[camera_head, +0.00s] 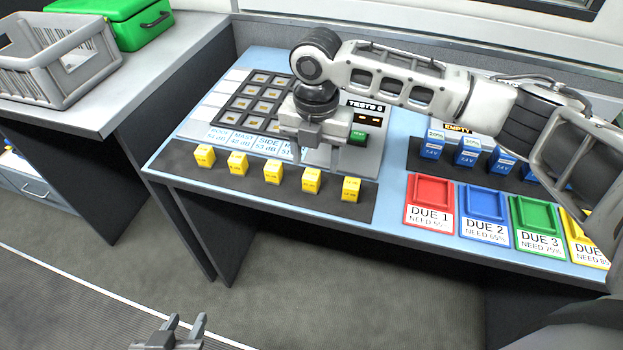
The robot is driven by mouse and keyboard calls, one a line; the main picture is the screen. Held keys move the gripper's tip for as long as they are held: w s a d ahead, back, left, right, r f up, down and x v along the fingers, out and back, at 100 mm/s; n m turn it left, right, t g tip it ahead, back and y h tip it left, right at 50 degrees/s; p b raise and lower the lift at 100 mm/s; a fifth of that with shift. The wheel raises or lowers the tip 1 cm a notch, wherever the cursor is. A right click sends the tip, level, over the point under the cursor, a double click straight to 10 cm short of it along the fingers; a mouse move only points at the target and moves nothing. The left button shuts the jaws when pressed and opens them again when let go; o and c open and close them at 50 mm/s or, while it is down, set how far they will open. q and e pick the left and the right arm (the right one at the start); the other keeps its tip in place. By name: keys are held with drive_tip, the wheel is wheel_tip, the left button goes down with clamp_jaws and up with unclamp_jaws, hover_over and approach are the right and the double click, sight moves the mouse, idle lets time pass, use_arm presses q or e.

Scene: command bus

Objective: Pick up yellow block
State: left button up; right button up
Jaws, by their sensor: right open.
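Several yellow blocks stand in a row on a dark strip along the front of the table: the leftmost (205,156), the second (238,164), the middle one (272,173), the fourth (311,180) and the rightmost (350,189). My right gripper (317,158) reaches in from the right and points down above the table, just behind the fourth block in the picture. It is open, with no block seen in it; its fingertips are hard to make out. My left gripper (183,328) is low at the bottom edge, over the floor, its two fingers apart and empty.
Behind the blocks is a test panel with a dark grid (258,100) and a green button (358,136). Blue blocks (467,158) and coloured DUE trays (430,200) lie to the right. A grey crate (55,75) and green case (115,22) stand on the left counter.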

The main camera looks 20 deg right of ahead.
sight(312, 174)
drive_tip(key=f, duration=0.5)
drive_tip(key=shift+s+a+f, duration=0.1)
drive_tip(key=shift+a, duration=0.25)
drive_tip(key=shift+c, duration=0.3)
drive_tip(key=c, duration=1)
